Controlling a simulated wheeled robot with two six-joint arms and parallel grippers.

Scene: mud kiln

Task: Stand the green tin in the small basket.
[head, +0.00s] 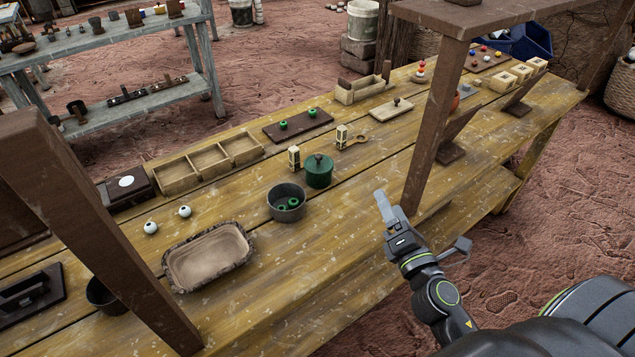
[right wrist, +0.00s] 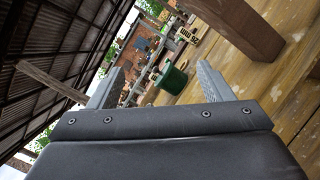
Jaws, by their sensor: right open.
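The green tin (head: 318,172), a round dark green pot with a knobbed lid, stands upright on the yellow plank table. In the right wrist view the tin (right wrist: 173,79) shows beyond and between my fingers. The small basket seems to be the shallow rectangular one (head: 243,262) with a rough dark rim and pale inside, at the table's near left; it looks empty. My right gripper (head: 424,217) is open and empty off the table's near edge, to the right of the tin and apart from it; its fingers also show in the right wrist view (right wrist: 160,72). My left gripper is out of view.
A grey pot (head: 286,210) with green rings inside stands close left of the tin. Two patterned blocks (head: 294,158) stand behind it. Two white balls (head: 184,212) lie behind the basket.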

